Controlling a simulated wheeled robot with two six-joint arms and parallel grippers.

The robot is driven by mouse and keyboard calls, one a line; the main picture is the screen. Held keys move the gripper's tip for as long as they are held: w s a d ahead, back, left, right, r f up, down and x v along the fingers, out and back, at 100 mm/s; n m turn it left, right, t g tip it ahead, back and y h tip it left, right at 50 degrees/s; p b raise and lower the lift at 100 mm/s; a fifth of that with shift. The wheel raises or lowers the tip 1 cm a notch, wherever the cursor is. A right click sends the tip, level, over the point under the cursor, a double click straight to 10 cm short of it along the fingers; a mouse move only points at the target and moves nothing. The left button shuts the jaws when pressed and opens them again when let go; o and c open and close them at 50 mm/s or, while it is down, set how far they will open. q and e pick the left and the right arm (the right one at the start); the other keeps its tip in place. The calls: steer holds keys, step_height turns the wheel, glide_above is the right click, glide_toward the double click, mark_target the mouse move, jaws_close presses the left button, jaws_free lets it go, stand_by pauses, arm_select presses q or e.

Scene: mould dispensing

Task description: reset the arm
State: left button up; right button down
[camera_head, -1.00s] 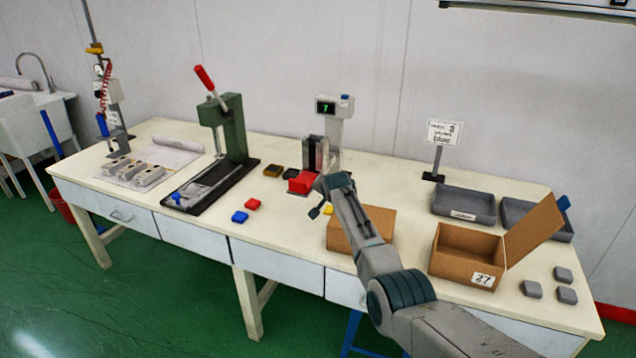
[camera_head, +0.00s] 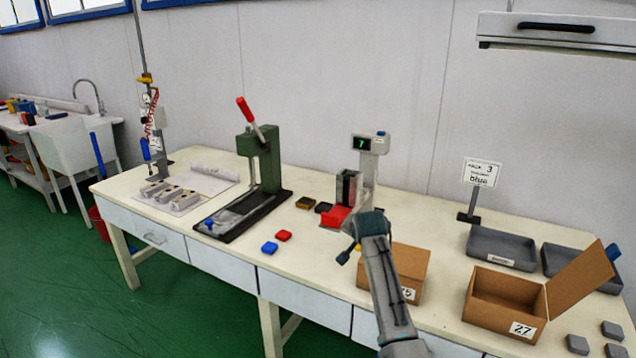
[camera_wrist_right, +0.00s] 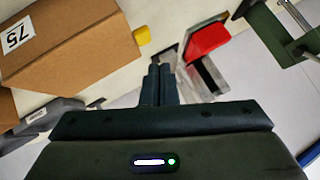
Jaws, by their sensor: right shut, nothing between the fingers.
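My right gripper (camera_head: 347,256) is in front of the dispenser, above the table beside the closed cardboard box. In the right wrist view its dark fingers (camera_wrist_right: 160,84) are together with nothing between them. The dispenser (camera_head: 368,165) has a green display reading 7 and a red tray (camera_head: 336,216) at its foot; the red tray also shows in the wrist view (camera_wrist_right: 207,41), beyond the fingertips. My left gripper is not in view.
A box (camera_head: 410,268) stands right of my gripper, partly hidden by my arm. An open box marked 27 (camera_head: 490,316) and grey trays (camera_head: 502,247) are farther right. The front-left table is clear.

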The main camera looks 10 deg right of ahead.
steer(key=s+d+f+n+g, duration=0.2)
steer(key=s+d+f, duration=0.1)
steer(key=s+f, duration=0.8)
steer(key=s+d+f+n+g, duration=0.1)
steer(key=s+d+f, duration=0.4)
steer(key=s, duration=0.9)
steer(key=s+f+n+g, duration=0.1)
steer(key=s+n+g, duration=0.35)
steer(key=s, duration=2.85)
step_height(320, 180, down, 29)
steer(key=d+n, duration=0.1)
steer(key=d, duration=0.2)
steer(key=s+d+f+g, duration=0.1)
steer(key=s+f, duration=1.7)
steer(key=f, duration=0.2)
steer(key=shift+s, duration=0.25)
